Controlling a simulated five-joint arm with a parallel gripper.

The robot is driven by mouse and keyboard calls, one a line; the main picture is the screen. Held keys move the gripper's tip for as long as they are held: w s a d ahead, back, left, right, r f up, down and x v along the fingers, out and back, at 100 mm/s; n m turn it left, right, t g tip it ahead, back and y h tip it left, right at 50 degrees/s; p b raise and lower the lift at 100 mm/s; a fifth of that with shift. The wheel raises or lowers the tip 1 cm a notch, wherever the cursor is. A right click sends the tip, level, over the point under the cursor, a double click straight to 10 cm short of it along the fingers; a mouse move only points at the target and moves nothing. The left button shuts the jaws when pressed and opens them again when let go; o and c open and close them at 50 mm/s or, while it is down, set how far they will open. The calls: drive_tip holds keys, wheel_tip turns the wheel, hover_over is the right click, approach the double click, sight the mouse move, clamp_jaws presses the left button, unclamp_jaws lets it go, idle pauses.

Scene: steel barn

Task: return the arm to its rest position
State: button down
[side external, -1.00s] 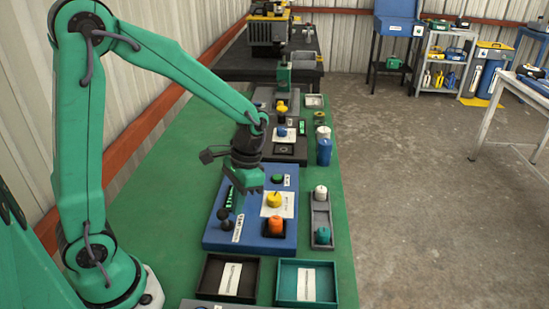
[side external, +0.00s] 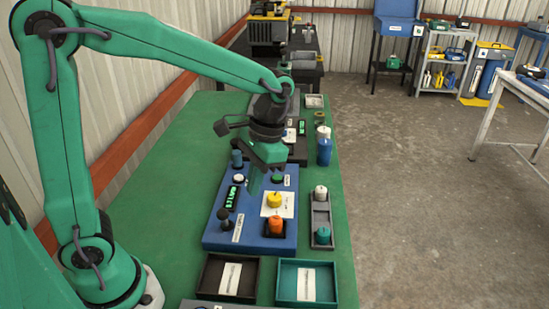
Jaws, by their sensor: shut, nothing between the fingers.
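My green arm reaches over the green table from the left in the side external view. My gripper (side external: 256,178) points down above the far part of the blue panel (side external: 212,230). It is shut and holds nothing. The panel carries a yellow knob (side external: 274,200), an orange knob (side external: 276,224), a black lever (side external: 224,215), a lit green display (side external: 232,198), a white button (side external: 239,179) and a green button (side external: 277,179). My gripper and wrist hide part of the dark panel behind.
A black tray (side external: 204,279) and a teal tray (side external: 333,283) lie at the near end. A grey tray (side external: 331,216) with two capped pieces stands right of the panel, and a blue bottle (side external: 324,152) stands farther back. Bare green table (side external: 160,200) shows at left.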

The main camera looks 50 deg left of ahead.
drive_tip(key=shift+s+d+r, duration=0.15)
drive_tip(key=shift+d+r, duration=0.15)
drive_tip(key=shift+r, duration=0.15)
drive_tip(key=s+a+r+n+t, duration=0.2)
drive_tip(key=s+a+r+t, duration=0.3)
drive_tip(key=s+t, duration=0.3)
drive_tip(key=shift+s+a, duration=0.6)
drive_tip(key=shift+a, duration=0.05)
idle(1.1)
